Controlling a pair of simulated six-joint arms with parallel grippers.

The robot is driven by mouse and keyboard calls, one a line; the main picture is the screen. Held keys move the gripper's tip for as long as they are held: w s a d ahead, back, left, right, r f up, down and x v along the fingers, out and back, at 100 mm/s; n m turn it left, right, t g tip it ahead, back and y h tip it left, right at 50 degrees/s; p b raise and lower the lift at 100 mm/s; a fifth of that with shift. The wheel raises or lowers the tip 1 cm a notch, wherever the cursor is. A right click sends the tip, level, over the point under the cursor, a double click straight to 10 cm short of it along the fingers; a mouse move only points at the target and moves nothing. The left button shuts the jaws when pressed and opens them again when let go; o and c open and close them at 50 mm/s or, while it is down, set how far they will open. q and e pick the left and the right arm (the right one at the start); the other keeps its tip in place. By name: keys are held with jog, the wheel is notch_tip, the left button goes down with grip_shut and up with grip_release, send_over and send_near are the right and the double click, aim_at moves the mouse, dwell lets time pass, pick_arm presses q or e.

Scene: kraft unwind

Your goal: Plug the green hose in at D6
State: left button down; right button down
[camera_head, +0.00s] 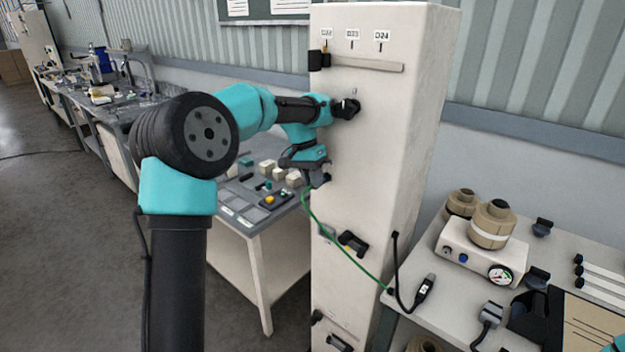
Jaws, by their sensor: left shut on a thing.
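My left gripper (316,180) is in front of the left part of the tall cream cabinet (375,190), about halfway up. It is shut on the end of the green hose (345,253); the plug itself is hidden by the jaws. The hose hangs from the gripper and runs down to the right, across the cabinet's face, to the edge of the right bench. Labels at the cabinet's top seem to read D23 (352,33) and D24 (381,35), with a third to their left. I cannot make out a D6 label. My right gripper is not in view.
A horizontal rail (365,65) and black fittings (352,242) stick out from the cabinet. A black cable with a plug (424,287) lies on the right bench, near a white gauge box (484,250). A grey workbench (240,222) stands behind my left arm.

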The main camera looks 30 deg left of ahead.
pick_arm(q)
jog(key=shift+w, duration=0.1)
jog(key=c, duration=0.9)
grip_release()
jog(key=shift+d, duration=0.1)
jog(key=shift+c, duration=0.2)
jog(key=shift+r, duration=0.1)
